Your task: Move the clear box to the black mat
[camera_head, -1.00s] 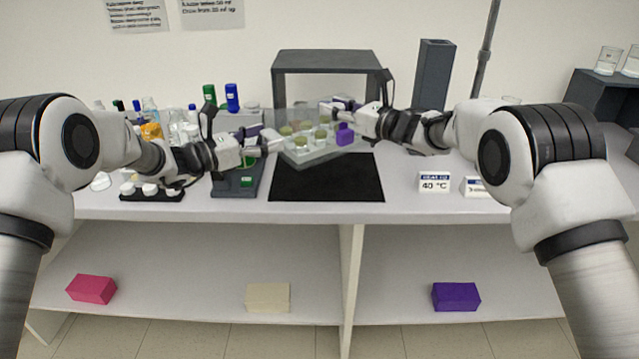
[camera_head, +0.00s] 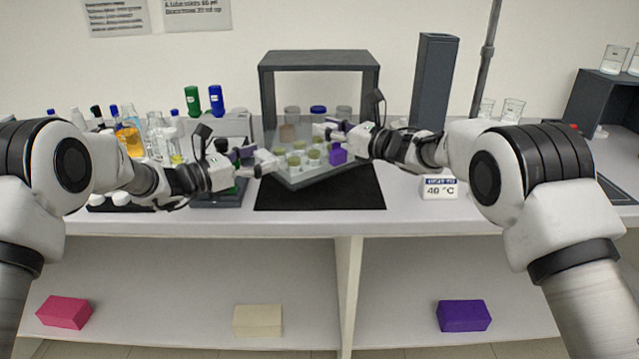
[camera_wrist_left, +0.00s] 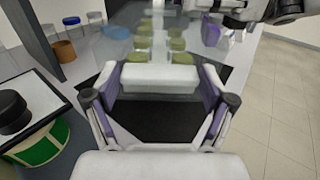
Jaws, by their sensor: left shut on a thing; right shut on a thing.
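The clear box (camera_head: 322,174) holds several small jars with olive-green lids and a purple item. It sits at an angle over the rear part of the black mat (camera_head: 345,198); whether it touches the mat is unclear. My left gripper (camera_head: 264,163) is shut on its left end. My right gripper (camera_head: 328,131) is shut on its far right side, with the fingertips partly hidden. In the left wrist view, the left gripper (camera_wrist_left: 160,82) has a white block between its fingers, with the box (camera_wrist_left: 150,55) beyond and the mat (camera_wrist_left: 155,122) below.
A dark grey open frame (camera_head: 319,62) stands behind the box. Several bottles (camera_head: 129,141) and a grey stand crowd the left. A tall dark column (camera_head: 434,82) and a 40 °C sign (camera_head: 439,187) stand to the right. The front of the mat is clear.

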